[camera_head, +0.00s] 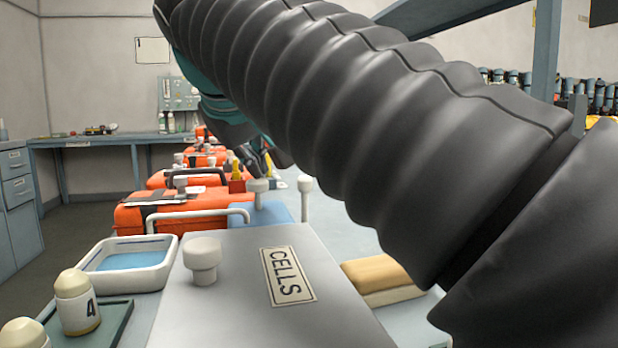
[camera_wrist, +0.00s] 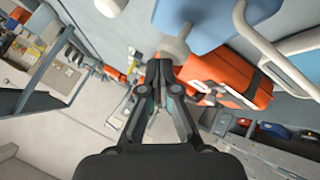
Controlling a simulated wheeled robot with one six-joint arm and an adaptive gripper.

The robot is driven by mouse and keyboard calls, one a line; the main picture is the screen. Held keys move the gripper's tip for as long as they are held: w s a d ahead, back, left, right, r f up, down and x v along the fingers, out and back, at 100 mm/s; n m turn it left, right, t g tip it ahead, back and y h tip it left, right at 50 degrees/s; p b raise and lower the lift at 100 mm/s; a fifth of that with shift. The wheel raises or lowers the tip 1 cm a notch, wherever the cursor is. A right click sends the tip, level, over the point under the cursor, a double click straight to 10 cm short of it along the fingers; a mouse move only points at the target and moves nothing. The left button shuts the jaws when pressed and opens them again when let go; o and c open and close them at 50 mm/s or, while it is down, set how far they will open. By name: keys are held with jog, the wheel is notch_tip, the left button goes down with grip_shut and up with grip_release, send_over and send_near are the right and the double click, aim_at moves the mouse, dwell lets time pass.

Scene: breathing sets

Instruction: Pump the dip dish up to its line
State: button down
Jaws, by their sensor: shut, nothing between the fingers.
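The dip dish (camera_head: 122,284) is a white rectangular tray at the left in the head view, with blue liquid in it below the rim. The knob also shows in the wrist view (camera_wrist: 179,47), partly behind my fingertips. My gripper (camera_wrist: 160,68) is shut and empty, its tips close to the knob; I cannot tell whether they touch. My arm hides much of the head view.
A grey lid marked CELLS (camera_head: 300,318) with a white knob (camera_head: 202,258) fills the near middle. Numbered bottles (camera_head: 77,303) stand near left. A tan sponge-like block (camera_head: 380,275) lies right.

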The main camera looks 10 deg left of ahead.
aim_at(255, 180)
jog(key=shift+f+b, duration=0.45)
jog(key=shift+f, duration=0.25)
dwell(0.5)
jog(key=shift+r, duration=0.15)
jog(key=shift+r+p, duration=1.35)
jog(key=shift+p, duration=0.2)
notch_tip(255, 180, up, 5)
jog(key=p, duration=0.5)
